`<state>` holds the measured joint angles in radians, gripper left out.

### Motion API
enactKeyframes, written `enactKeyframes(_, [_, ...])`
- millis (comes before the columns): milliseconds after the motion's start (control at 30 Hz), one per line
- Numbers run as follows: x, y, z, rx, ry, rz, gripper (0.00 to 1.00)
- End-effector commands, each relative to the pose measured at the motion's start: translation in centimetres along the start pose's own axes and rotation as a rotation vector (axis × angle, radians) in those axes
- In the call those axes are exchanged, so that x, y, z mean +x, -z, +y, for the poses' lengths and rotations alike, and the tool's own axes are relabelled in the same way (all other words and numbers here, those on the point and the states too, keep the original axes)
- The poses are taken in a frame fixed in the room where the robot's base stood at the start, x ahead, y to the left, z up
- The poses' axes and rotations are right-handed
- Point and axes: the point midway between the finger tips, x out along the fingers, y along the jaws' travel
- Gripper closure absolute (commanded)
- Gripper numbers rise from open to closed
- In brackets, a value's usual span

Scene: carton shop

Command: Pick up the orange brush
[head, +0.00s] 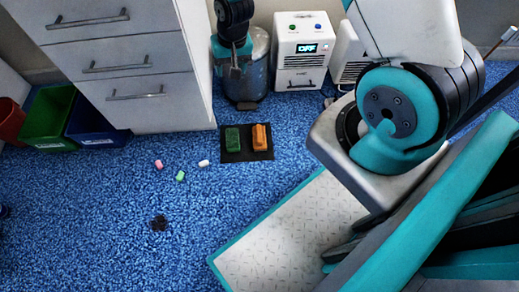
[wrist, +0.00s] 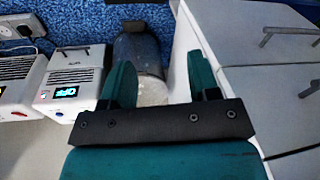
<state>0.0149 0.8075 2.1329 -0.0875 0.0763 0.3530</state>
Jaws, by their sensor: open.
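The orange brush (head: 261,137) lies on a small dark mat (head: 247,155) on the blue floor in the head view. A green brush (head: 233,139) lies beside it on the left, on the same mat. My gripper (head: 235,70) is farther back, in front of a grey bin by the drawer cabinet, well apart from the orange brush. In the wrist view my gripper (wrist: 162,80) has its two teal fingers spread, with no object held between them. The orange brush does not show in the wrist view.
The white drawer cabinet (head: 120,60) stands left of the bin (head: 258,84). A white heater unit (head: 303,50) reading OFF stands right of it. Pink, green and white small pieces and a dark clump (head: 159,223) lie on the floor. Green (head: 48,120) and blue crates stand far left.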

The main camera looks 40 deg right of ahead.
Motion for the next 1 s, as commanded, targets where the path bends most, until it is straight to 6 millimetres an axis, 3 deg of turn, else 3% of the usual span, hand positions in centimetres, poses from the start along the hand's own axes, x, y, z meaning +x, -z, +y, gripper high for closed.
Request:
enactKeyframes(33, [6.8, -0.3, 2.2, 0.044, -0.027, -0.002, 0.45])
enactKeyframes(100, [12.0, -0.3, 4.5, 0.097, -0.059, 0.01, 0.45])
enactKeyframes(200, [18.1, -0.7, 7.3, 0.157, -0.097, 0.025, 0.45])
enactKeyframes(300, [22.2, -1.2, 9.4, 0.198, -0.125, 0.036, 0.45])
enactKeyframes(500, [25.9, -1.8, 11.2, 0.231, -0.148, 0.048, 0.45])
enactKeyframes(1000, [36.0, -1.6, 12.8, 0.229, -0.148, 0.047, 0.45])
